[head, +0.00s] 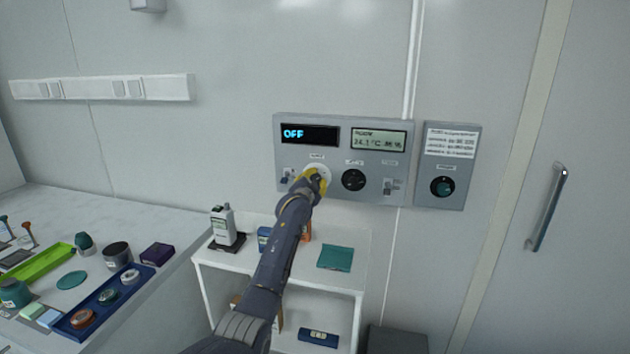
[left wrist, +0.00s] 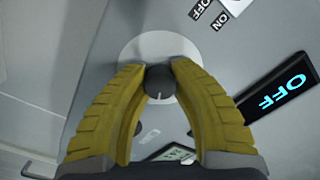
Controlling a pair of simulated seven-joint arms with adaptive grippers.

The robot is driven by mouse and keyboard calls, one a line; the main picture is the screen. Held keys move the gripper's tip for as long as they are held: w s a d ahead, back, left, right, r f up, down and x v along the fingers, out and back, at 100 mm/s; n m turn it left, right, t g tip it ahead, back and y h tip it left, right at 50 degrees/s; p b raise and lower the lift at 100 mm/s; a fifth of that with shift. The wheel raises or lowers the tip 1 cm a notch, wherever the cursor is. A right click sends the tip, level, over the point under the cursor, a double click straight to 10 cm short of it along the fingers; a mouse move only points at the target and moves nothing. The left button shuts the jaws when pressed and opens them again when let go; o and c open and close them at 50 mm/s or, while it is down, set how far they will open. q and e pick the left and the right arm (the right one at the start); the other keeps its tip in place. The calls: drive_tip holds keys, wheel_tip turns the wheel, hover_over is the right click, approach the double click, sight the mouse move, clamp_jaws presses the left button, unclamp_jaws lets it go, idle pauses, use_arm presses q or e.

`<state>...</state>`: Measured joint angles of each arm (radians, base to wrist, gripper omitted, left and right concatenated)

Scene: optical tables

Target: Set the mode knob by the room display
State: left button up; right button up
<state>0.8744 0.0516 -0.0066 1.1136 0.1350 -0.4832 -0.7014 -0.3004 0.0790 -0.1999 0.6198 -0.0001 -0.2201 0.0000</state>
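A grey control panel (head: 335,192) on the wall carries a dark display (head: 310,135) with blue "OFF", also in the left wrist view (left wrist: 278,92). Beside it is the room display (head: 378,140), which seems to read 24.1 °C and about 46 %. My left gripper (head: 318,177) reaches the knob at the panel's lower left. In the left wrist view its yellow fingers (left wrist: 160,68) close on both sides of the dark round knob (left wrist: 160,84), which sits on a pale disc (left wrist: 150,45). A short white mark on the knob points down in that picture. My right gripper is out of view.
A second black knob (head: 353,180) and small switches (head: 389,187) are to the right. Below stands a white shelf (head: 300,273) with a bottle (head: 223,226) and a teal cloth-like item (head: 335,258).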

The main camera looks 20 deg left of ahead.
use_arm(q)
clamp_jaws()
drive_tip(key=shift+n, duration=0.3)
drive_tip(key=n, duration=0.5)
drive_tip(key=shift+f+n, duration=0.15)
drive_tip(key=shift+n, duration=0.15)
drive_tip(key=n, duration=0.5)
drive_tip(key=shift+n, duration=0.3)
drive_tip(key=shift+f, duration=0.1)
drive_tip(key=shift+o, duration=2.4)
unclamp_jaws()
drive_tip(key=o, duration=0.4)
